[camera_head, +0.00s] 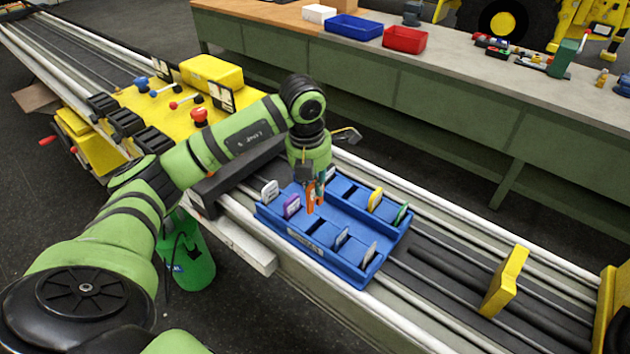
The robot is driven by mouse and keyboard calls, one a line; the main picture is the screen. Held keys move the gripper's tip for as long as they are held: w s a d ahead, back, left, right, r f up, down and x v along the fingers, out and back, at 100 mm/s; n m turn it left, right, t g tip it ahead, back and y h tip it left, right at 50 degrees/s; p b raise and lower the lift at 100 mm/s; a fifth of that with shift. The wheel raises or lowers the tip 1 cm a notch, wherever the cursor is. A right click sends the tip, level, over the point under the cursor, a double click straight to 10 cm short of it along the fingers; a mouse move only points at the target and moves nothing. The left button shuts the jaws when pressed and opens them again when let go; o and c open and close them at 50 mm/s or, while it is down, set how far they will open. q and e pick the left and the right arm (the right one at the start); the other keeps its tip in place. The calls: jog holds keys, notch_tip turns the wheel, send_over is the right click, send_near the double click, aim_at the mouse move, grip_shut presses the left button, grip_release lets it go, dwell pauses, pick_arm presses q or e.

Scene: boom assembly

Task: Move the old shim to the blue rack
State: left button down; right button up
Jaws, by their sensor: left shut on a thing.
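The blue rack (315,252) sits on the rail bed in the middle of the view. Several thin upright shims stand in its slots, among them a pale one, a purple one (291,206), a yellow one (375,198), a green one (402,214) and grey ones (369,253). My left gripper (312,184) points down over the rack's far-left part. It is shut on a narrow orange shim (311,199). Whether the orange shim's lower end touches the rack or sits in a slot I cannot tell. My right gripper is out of view.
A yellow block (505,281) stands upright on the rails to the right. A yellow control box (211,73) with levers is at the left. Behind is a long bench with blue (354,28) and red (405,39) bins and tools.

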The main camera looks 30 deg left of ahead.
aim_at(314, 201)
pick_arm(q)
notch_tip(314, 201, down, 2)
jog(key=shift+w+f+b, duration=0.1)
jog(key=shift+b, duration=0.45)
jog(key=shift+f+b, duration=1)
jog(key=shift+f, duration=0.5)
jog(key=shift+f+b, duration=0.2)
jog(key=shift+b, duration=0.1)
jog(key=shift+f+b, duration=1.55)
jog(key=shift+f, duration=0.3)
